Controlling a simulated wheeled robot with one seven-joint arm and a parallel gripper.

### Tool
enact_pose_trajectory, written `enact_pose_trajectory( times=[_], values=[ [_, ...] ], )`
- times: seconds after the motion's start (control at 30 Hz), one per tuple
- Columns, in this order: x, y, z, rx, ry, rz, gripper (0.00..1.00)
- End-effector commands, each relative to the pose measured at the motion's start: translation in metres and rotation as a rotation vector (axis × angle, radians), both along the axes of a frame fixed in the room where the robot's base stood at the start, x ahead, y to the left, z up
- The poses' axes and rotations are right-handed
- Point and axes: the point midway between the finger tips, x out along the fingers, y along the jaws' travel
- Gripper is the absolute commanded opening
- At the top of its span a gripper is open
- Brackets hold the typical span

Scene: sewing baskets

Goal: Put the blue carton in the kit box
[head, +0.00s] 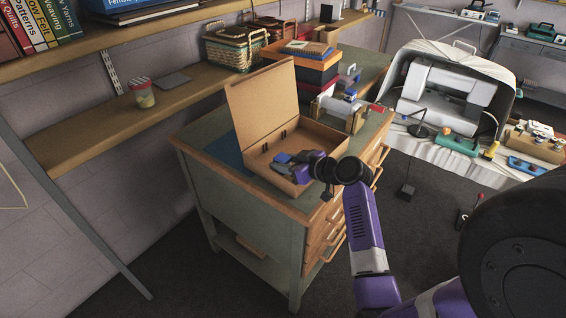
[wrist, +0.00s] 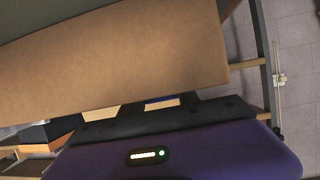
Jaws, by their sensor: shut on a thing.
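The kit box (head: 313,137) is an open brown box on the green-grey cabinet, with its lid (head: 262,102) standing up at the back left. My gripper (head: 289,163) reaches in over its front right wall and is low, within the box opening. It is shut on a small blue-grey thing (head: 282,157), which I take to be the blue carton; the fingers hide much of it. Whether it touches the box floor I cannot tell. In the wrist view, the purple gripper body fills the bottom, a brown panel fills the top, and the carton is not clear.
A stack of coloured boxes (head: 312,68) and a small rack of spools (head: 341,108) stand behind the kit box. A blue mat (head: 229,155) lies left of it. A shelf (head: 105,125) runs along the wall, with a striped jar (head: 142,92) and wicker basket (head: 234,50).

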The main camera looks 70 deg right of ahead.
Motion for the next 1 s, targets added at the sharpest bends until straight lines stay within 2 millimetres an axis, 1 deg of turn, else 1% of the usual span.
enact_pose_trajectory(
  times=[0.07, 0.17, 0.2, 0.23, 0.27, 0.57, 0.67, 0.77, 0.8, 0.87, 1.0],
  values=[
    [0.0, 0.0, -0.003, 0.0, -0.001, 0.0, 0.0],
    [0.0, 0.0, -0.002, 0.0, -0.001, 0.0, 0.0],
    [0.0, 0.0, -0.002, 0.0, 0.0, 0.0, 0.4],
    [0.0, 0.0, -0.003, 0.0, 0.0, 0.0, 0.46],
    [0.0, 0.0, -0.002, 0.0, 0.0, 0.0, 0.47],
    [0.0, 0.0, -0.002, 0.0, 0.0, 0.0, 0.47],
    [0.0, 0.0, 0.003, 0.0, 0.0, 0.0, 0.47],
    [0.0, 0.0, 0.013, 0.0, 0.0, 0.0, 0.47],
    [-0.002, 0.001, 0.015, 0.0, 0.0, 0.0, 0.47],
    [-0.015, 0.004, 0.013, 0.0, 0.001, -0.002, 0.47],
    [-0.044, 0.013, 0.026, -0.002, 0.001, -0.002, 0.47]
  ],
)
